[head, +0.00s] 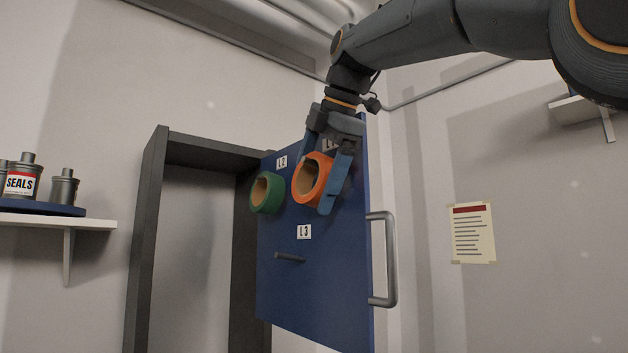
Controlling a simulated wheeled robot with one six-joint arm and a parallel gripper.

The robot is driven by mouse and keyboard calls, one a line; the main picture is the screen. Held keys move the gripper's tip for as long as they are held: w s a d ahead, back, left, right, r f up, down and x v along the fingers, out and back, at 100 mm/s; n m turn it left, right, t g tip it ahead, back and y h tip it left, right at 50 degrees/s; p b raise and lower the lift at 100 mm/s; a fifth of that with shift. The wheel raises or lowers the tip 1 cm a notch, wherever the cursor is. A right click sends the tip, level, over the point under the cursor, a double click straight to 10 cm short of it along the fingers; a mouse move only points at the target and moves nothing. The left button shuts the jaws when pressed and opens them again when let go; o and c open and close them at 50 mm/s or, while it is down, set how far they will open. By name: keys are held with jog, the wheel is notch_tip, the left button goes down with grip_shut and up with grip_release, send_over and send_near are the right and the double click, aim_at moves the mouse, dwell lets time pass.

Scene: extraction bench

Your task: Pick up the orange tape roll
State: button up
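The orange tape roll (299,184) is at the upper part of the blue door panel (335,268), its open face turned to the left and toward me. My gripper (318,180) reaches down from above with its fingers apart, one at the roll's upper left and one along its right side. The right finger overlaps the roll's right edge in the picture. I cannot tell whether the fingers touch or press on the roll. Any peg behind the roll is hidden.
A green tape roll (267,193) hangs close by on the left, under label L2 (282,162). A bare peg (289,257) sticks out under label L3 (304,232). A grey door handle (391,259) stands out at the right. A shelf (92,222) with cans is at far left.

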jog(key=c, duration=0.7)
jog(key=shift+r, duration=0.25)
